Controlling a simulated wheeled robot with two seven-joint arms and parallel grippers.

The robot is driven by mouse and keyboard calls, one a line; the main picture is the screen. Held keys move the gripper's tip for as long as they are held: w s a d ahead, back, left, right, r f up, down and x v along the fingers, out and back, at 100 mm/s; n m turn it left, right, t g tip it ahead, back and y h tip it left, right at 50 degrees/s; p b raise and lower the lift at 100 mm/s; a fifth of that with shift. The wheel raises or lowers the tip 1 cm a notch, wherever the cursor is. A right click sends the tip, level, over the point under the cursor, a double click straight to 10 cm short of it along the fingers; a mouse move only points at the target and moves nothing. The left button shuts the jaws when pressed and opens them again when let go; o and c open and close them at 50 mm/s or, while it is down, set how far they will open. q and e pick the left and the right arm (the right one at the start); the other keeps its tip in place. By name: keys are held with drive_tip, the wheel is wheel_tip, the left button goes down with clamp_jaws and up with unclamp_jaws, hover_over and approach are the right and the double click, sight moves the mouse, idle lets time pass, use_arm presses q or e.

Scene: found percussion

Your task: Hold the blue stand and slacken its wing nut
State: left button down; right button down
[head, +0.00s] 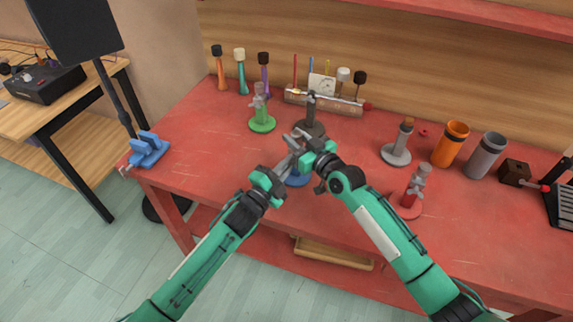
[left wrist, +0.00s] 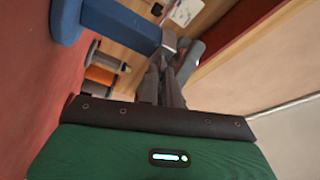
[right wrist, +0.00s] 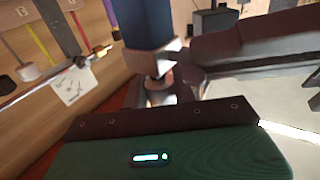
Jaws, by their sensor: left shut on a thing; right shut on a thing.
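The blue stand's base (head: 297,181) shows on the red bench, low between my two grippers. Its blue post (left wrist: 122,24) and metal collar (left wrist: 169,43) fill the upper part of the left wrist view. The post also shows large in the right wrist view (right wrist: 143,22). My left gripper (head: 291,157) is shut on the stand's upper part, coming from the lower left. My right gripper (head: 304,143) is shut at the top of the stand from the right. The wing nut is hidden at my right fingertips, so its turn cannot be seen.
A green stand (head: 262,123), a dark stand (head: 311,127), a grey stand (head: 397,154) and a red stand (head: 410,207) stand close around. Orange (head: 450,144) and grey (head: 485,154) cups are at right. A rack (head: 325,101) lies behind. A blue clamp (head: 149,149) sits at the left edge.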

use_arm(q)
drive_tip(key=shift+a+f+n+t, duration=0.1)
drive_tip(key=shift+n+t, duration=0.2)
drive_tip(key=shift+n, duration=0.3)
drive_tip(key=shift+y, duration=0.3)
drive_tip(key=c, duration=1.8)
unclamp_jaws()
drive_tip(key=shift+c, duration=0.2)
drive_tip(key=v, duration=1.2)
